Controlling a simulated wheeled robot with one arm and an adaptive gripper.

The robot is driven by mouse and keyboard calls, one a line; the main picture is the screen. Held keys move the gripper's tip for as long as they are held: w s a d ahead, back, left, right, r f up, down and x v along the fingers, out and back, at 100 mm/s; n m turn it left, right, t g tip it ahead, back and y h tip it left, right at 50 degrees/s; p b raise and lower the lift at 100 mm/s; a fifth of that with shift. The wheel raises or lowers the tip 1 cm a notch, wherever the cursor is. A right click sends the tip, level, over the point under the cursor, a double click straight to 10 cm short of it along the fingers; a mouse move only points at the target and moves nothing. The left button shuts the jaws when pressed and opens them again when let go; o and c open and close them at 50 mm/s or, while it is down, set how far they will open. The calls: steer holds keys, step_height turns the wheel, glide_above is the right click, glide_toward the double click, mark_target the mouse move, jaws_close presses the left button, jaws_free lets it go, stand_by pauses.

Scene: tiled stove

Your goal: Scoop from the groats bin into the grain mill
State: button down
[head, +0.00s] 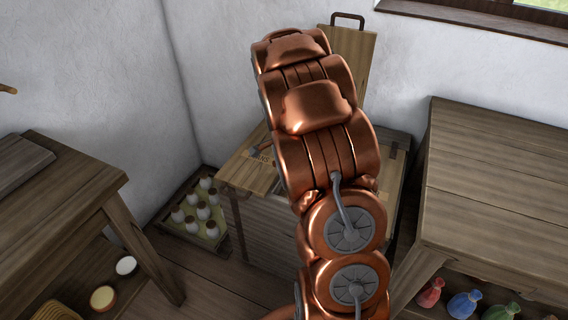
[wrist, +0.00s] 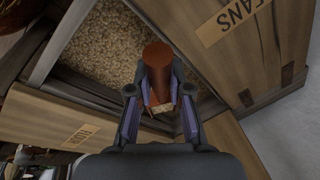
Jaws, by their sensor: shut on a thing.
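My gripper (wrist: 159,88) is shut on a reddish-brown cylindrical piece in the wrist view, which looks like the handle of the scoop (wrist: 157,57). The rest of the scoop is hidden or cannot be made out. Beyond it is an open bin compartment filled with tan grain, seemingly the groats (wrist: 105,40). The gripper is over the edge of this compartment; I cannot tell whether the scoop touches the grain. In the head view the wooden bin chest (head: 265,228) stands in the corner, and my arm hides much of it and the gripper. I see no grain mill.
A lid marked BEANS (wrist: 240,35) lies beside the open compartment. Another lid (head: 352,60) stands raised against the wall. A crate of white-topped jars (head: 198,215) is left of the chest. Wooden tables stand left (head: 60,215) and right (head: 490,190), close to my arm.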

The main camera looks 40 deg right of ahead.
steer(key=shift+d+r+y, duration=0.35)
steer(key=shift+r+y, duration=0.45)
steer(key=shift+r, duration=0.1)
steer(key=shift+s+d+r+y+b, duration=0.1)
steer(key=shift+d+r+y+b, duration=0.25)
steer(key=shift+d+r+y, duration=0.55)
steer(key=shift+s+d+r+m+t+y+b, duration=0.1)
steer(key=shift+d+r+m+t+y+b, duration=0.1)
steer(key=shift+d+r+y, duration=0.4)
steer(key=shift+d+r+m+t+y+b, duration=0.1)
steer(key=shift+d+r+t+y+b, duration=0.2)
steer(key=shift+y, duration=0.5)
steer(key=shift+d+r+p, duration=0.1)
steer(key=shift+r+p, duration=0.3)
steer(key=shift+p, duration=0.2)
steer(key=shift+d+r+y+p, duration=0.2)
steer(key=shift+d+y+p, duration=0.1)
steer(key=shift+y, duration=0.1)
steer(key=shift+s+d+r+y+p, duration=0.1)
steer(key=shift+d+r+y+p, duration=0.35)
steer(key=shift+d+y+p, duration=0.3)
steer(key=d+y+p, duration=0.1)
steer(key=p, duration=0.1)
steer(key=d+r+y+p, duration=0.1)
steer(key=d+p, duration=0.1)
steer(key=p, duration=0.1)
steer(key=shift+s+m+t+y, duration=0.2)
steer(key=shift+m+t+y, duration=0.1)
steer(key=shift+y, duration=0.05)
steer(key=shift+r, duration=0.1)
